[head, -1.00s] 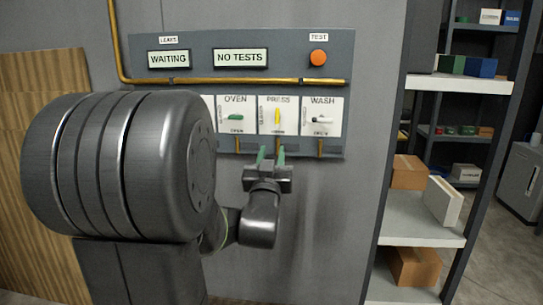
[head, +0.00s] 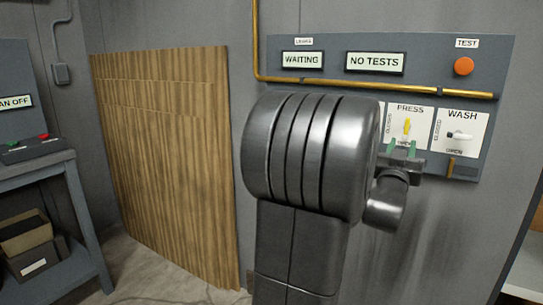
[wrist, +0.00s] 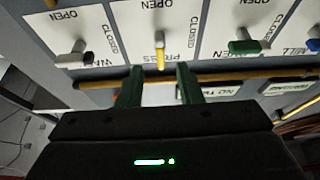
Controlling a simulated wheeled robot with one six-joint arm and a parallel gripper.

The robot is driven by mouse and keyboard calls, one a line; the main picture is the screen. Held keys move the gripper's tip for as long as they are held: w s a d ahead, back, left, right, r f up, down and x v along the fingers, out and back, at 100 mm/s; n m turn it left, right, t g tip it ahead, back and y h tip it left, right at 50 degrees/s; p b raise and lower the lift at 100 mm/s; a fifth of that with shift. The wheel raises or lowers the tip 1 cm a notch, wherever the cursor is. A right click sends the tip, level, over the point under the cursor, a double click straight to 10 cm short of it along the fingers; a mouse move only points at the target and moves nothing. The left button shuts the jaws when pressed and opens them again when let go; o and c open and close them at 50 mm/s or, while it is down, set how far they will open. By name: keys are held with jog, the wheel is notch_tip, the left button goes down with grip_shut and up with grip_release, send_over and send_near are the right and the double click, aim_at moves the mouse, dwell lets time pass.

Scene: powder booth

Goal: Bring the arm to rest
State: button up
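My gripper (head: 402,148) is in front of the valve panel (head: 430,75), at the lower edge of the PRESS plate (head: 402,117). Its two green fingers are apart with nothing between them, as the wrist view also shows (wrist: 159,80). The yellow PRESS handle (head: 407,127) stands just beyond the fingertips; in the wrist view it (wrist: 160,52) lines up with the gap. I cannot tell whether a finger touches it. My arm's large dark joint hides the panel's lower left part in the head view.
The white WASH handle (head: 460,135) is right of PRESS. A green handle (wrist: 245,47) shows in the wrist view. A brass pipe (head: 380,85) crosses the panel below an orange TEST button (head: 463,66). A wooden board (head: 165,160) and a bench (head: 45,175) stand left.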

aim_at(405, 130)
jog(key=x, duration=0.6)
jog(key=shift+w+d+r, duration=0.15)
jog(key=shift+w, duration=0.1)
jog(key=v, duration=1.4)
jog(key=shift+m, duration=0.4)
jog(key=x, duration=1.4)
jog(key=shift+r+p, duration=0.2)
jog(key=shift+p, duration=0.2)
jog(key=shift+r+m+g+h+p, duration=0.1)
jog(key=shift+m+g+h+p, duration=0.4)
jog(key=shift+m+p, duration=0.45)
jog(key=m+g+h+p, duration=0.1)
jog(key=m+p, duration=0.1)
jog(key=m, duration=0.1)
jog(key=m+g+h+p, duration=0.1)
jog(key=m+p, duration=0.2)
jog(key=shift+w, duration=0.1)
jog(key=shift+m+g+h+p, duration=0.3)
jog(key=shift+m+g+p, duration=0.2)
jog(key=shift+m+p, duration=0.35)
jog(key=shift+m, duration=0.3)
jog(key=shift+a+f, duration=0.25)
jog(key=shift+f, duration=0.05)
